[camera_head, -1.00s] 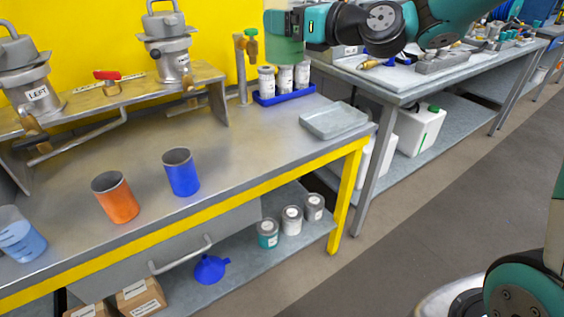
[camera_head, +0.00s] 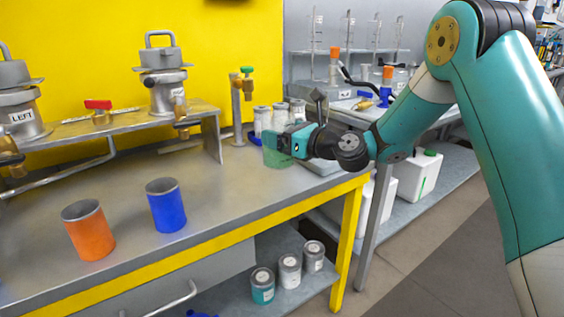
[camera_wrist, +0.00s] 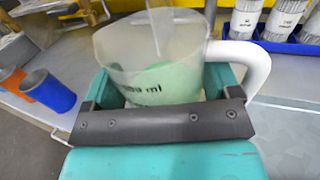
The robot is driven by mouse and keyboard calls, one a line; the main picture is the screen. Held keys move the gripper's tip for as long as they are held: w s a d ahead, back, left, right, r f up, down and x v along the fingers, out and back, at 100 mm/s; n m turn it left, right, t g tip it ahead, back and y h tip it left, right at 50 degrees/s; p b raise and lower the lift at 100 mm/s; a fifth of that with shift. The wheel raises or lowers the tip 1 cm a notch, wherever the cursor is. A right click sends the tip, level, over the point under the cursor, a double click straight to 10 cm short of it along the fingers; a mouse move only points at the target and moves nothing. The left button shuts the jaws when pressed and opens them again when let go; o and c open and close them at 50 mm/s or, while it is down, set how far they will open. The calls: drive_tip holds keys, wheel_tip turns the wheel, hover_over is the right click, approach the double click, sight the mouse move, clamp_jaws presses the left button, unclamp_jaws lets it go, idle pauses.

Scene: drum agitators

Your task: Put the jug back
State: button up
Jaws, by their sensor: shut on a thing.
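The jug (camera_wrist: 165,62) is translucent, with green liquid inside, printed ml marking and a white handle on its right in the wrist view. My gripper (camera_wrist: 165,105) is shut on it. In the head view the green jug (camera_head: 276,157) is partly hidden by my gripper (camera_head: 290,145). It appears upright, over the right part of the metal bench (camera_head: 225,195). I cannot tell whether its base touches the bench. A grey flat plate (camera_head: 325,167) at the bench's right end is mostly hidden behind my arm.
An orange cup (camera_head: 90,235) and a blue cup (camera_head: 166,208) stand on the bench to the left. Several labelled cans (camera_head: 262,120) and a tap on a post (camera_head: 237,105) stand behind the jug. Bare bench lies between the blue cup and the jug.

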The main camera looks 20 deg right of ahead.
drive_tip(key=shift+f+b, duration=0.75)
drive_tip(key=shift+f, duration=1.8)
drive_tip(key=shift+f, duration=0.15)
